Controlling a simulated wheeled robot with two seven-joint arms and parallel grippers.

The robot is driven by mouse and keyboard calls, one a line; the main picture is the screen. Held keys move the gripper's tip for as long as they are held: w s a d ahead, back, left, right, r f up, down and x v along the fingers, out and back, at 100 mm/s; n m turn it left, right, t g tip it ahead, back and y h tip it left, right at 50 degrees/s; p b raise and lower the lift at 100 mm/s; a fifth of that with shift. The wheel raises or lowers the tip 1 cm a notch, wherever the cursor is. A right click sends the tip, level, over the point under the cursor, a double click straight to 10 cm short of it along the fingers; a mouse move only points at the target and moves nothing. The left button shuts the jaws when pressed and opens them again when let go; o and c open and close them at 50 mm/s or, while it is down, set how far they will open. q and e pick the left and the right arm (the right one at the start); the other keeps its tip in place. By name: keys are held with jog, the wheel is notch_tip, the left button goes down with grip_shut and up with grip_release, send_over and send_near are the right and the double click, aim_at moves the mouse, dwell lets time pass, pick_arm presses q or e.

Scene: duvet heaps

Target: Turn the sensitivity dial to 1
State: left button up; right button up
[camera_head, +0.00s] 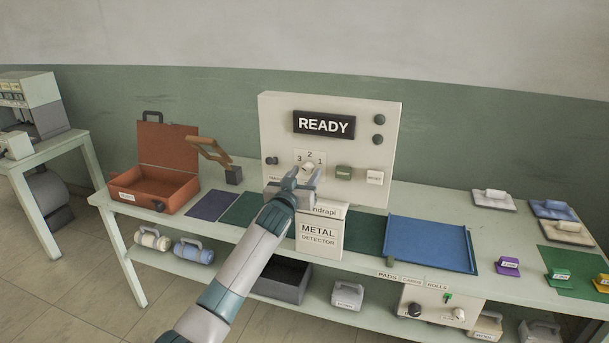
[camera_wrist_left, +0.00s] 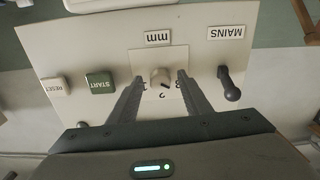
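The sensitivity dial (camera_head: 308,167) is a small pale knob on the front of the white metal detector panel (camera_head: 275,125), below the numbers 3, 2 and 1. In the left wrist view the panel is upside down, and the dial (camera_wrist_left: 160,77) has a dark pointer mark that seems to lean toward the 3 side. My left gripper (camera_head: 303,174) is in front of the dial. In the left wrist view its two fingers (camera_wrist_left: 158,80) are open on either side of the dial, with a gap showing at each side. My right gripper is not in view.
The panel also has a READY display (camera_head: 324,125), a green START button (camera_wrist_left: 100,84), a RESET button (camera_wrist_left: 54,87) and a MAINS lever (camera_wrist_left: 230,88). An open orange case (camera_head: 155,185) is left on the table. A blue tray (camera_head: 430,243) lies to the right.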

pick_arm(q)
jog(key=c, duration=0.9)
jog(key=shift+m, duration=0.4)
jog(key=m, duration=0.5)
jog(key=shift+a, duration=0.1)
jog(key=m, duration=0.5)
jog(key=shift+m+p, duration=0.35)
jog(key=shift+m, duration=0.05)
jog(key=m+p, duration=0.1)
jog(key=m, duration=0.5)
jog(key=shift+r, duration=0.15)
jog(key=m+p, duration=0.1)
jog(key=m, duration=0.3)
jog(key=shift+m, duration=0.3)
jog(key=shift+m+p, duration=0.45)
jog(key=shift+m, duration=0.45)
